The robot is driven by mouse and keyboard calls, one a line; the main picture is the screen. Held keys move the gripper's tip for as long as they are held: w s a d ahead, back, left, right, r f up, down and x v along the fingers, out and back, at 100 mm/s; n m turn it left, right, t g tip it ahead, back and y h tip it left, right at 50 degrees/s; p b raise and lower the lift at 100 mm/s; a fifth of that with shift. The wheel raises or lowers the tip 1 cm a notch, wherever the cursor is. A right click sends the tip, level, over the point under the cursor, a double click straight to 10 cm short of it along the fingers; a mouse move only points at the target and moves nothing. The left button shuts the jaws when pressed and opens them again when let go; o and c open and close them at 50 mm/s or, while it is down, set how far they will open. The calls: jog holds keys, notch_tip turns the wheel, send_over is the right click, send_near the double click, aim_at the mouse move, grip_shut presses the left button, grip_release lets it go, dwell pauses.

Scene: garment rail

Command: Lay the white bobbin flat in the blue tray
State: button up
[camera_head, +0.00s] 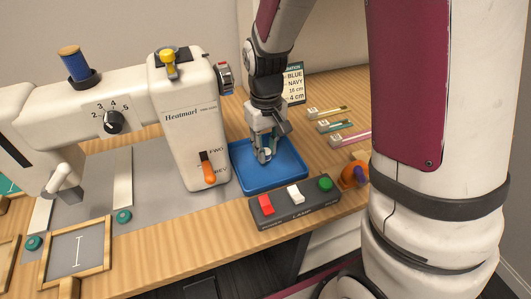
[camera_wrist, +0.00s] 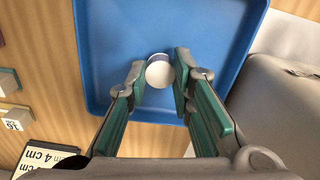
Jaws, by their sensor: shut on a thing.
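The blue tray (camera_head: 285,182) lies on the table between the sewing machine and my arm. My gripper (camera_head: 263,155) points down over the tray's middle. In the wrist view my gripper (camera_wrist: 160,75) is shut on the white bobbin (camera_wrist: 159,72), a small pale disc between the two fingertips. The bobbin's round face is turned to the wrist camera. The tray (camera_wrist: 115,50) fills the background there. In the head view the fingers largely hide the bobbin. I cannot tell whether it touches the tray floor.
The sewing machine (camera_head: 182,130) stands close at the tray's left. A switch box (camera_head: 294,204) with red, white and green buttons sits in front of the tray.

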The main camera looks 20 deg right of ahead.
jog(key=shift+f, duration=0.95)
jog(key=shift+f, duration=0.2)
jog(key=o, duration=0.8)
jog(key=shift+c, duration=0.2)
